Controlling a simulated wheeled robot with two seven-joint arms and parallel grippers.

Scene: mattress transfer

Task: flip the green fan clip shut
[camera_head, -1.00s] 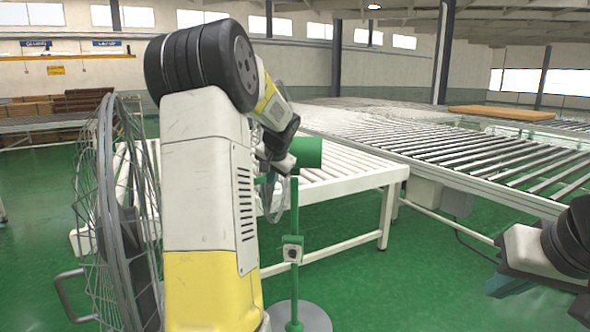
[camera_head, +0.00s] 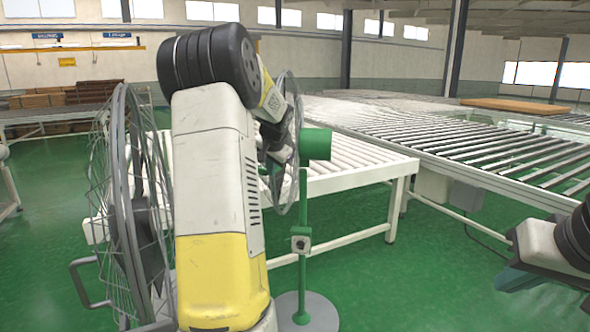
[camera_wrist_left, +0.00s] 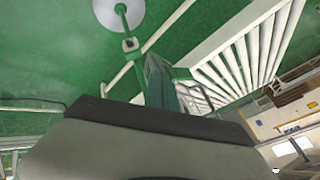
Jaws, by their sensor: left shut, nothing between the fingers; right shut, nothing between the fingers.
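The green fan stands in front of the white roller table, with a green motor housing (camera_head: 316,144), a green post (camera_head: 302,205) with a small box, and a round grey base. Its round grey wire cage (camera_head: 291,110) shows just behind my left forearm. My left gripper (camera_head: 273,172) is shut and empty, beside the cage on its left and partly hidden by my arm; whether it touches cannot be told. I cannot make out the clip. The left wrist view shows the post's box (camera_wrist_left: 130,44) and base beyond a large grey and dark body. My right gripper (camera_head: 515,278) is shut and empty, low at the right.
A large grey wire cage (camera_head: 125,210) with a side handle stands close by at the left of my left arm. The white roller table (camera_head: 345,165) is behind the fan. A long conveyor (camera_head: 470,150) runs at the right. Green floor is free between fan and right gripper.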

